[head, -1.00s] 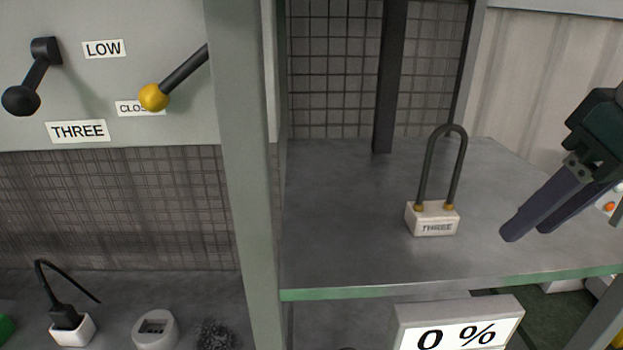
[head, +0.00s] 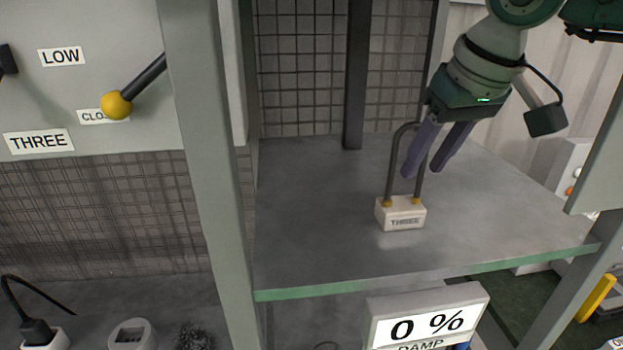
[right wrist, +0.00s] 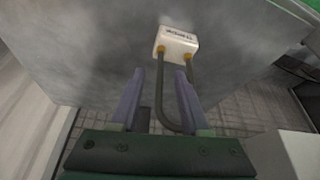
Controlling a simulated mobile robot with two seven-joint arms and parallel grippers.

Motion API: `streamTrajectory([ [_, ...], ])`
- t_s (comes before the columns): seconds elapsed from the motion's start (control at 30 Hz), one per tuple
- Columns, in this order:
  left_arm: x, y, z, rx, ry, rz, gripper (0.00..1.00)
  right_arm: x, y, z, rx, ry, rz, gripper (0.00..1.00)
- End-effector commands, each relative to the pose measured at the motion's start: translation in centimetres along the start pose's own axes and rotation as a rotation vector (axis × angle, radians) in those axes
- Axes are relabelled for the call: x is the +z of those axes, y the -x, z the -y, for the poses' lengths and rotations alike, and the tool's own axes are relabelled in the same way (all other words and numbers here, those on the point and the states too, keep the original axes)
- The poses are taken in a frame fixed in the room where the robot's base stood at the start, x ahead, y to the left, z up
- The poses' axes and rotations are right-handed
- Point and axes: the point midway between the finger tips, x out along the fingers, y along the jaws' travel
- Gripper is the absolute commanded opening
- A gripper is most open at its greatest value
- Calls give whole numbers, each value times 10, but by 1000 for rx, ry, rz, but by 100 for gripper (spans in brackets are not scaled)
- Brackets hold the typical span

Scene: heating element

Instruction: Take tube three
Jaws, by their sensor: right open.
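Tube three is a dark U-shaped loop (head: 391,165) standing upright on a white base (head: 400,214) labelled THREE, on the grey shelf (head: 320,240). My right gripper (head: 421,174) is open at the tube's upper right side, its fingers pointing down and partly covering the right leg and the top bend. In the right wrist view the open fingers (right wrist: 159,82) point toward the white base (right wrist: 176,42); the loop (right wrist: 163,100) appears between or just behind the fingers, and I cannot tell which. The left gripper is out of view.
A grey post (head: 210,180) stands left of the shelf, beside a panel with a yellow-knobbed lever (head: 116,105). A 0 % display (head: 430,322) is below the shelf's front edge. A dark upright (head: 357,80) rises at the back. The shelf around the tube is clear.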

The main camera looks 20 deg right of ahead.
Motion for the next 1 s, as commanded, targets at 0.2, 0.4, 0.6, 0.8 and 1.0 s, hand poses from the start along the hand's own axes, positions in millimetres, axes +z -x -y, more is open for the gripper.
streamTrajectory([
  [0.2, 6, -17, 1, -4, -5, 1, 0, 3, -30, 0, 0, 0, 2, 46],
  [0.4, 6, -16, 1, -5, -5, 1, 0, 2, -29, 0, 0, 1, 1, 46],
  [0.6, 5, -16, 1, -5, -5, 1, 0, 2, -29, 0, 1, 0, 1, 28],
  [0.8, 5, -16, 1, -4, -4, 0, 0, 2, -29, 0, 1, 0, 1, 6],
  [1.0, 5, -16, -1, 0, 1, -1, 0, 2, -29, -1, 1, 0, 1, 0],
])
